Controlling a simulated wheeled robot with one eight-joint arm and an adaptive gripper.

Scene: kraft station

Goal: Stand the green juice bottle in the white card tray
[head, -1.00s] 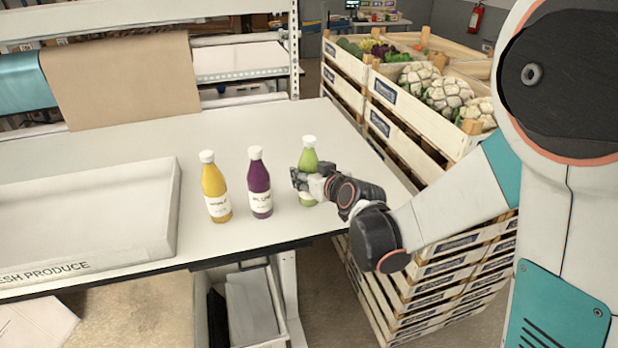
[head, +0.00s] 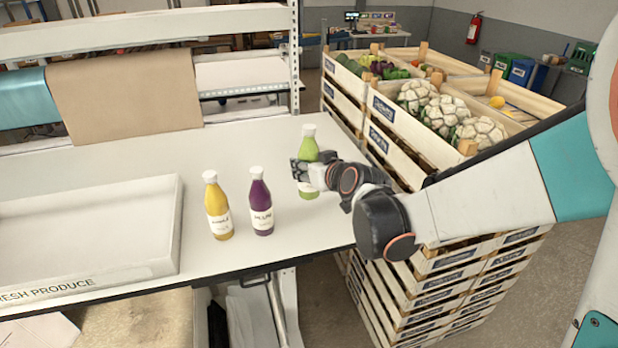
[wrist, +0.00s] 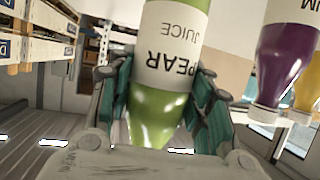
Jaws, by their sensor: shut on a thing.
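The green juice bottle (head: 308,146) is upright near the table's right end, its wrapped label reading PEAR JUICE in the wrist view (wrist: 172,40). My gripper (head: 304,172) comes from the right and is shut on it, with the fingers on both sides of the bottle in the wrist view. The fingers hide part of its middle. The bottle looks raised, but its gap above the table is hard to tell. The white card tray (head: 120,273), marked FRESH PRODUCE, lies on the table at the left. Its visible inside is empty.
A yellow bottle (head: 217,200) and a purple bottle (head: 261,205) stand between the tray and my gripper. Stacked wooden crates (head: 440,270) with vegetables stand right of the table. A shelf with a brown paper roll (head: 125,90) is behind.

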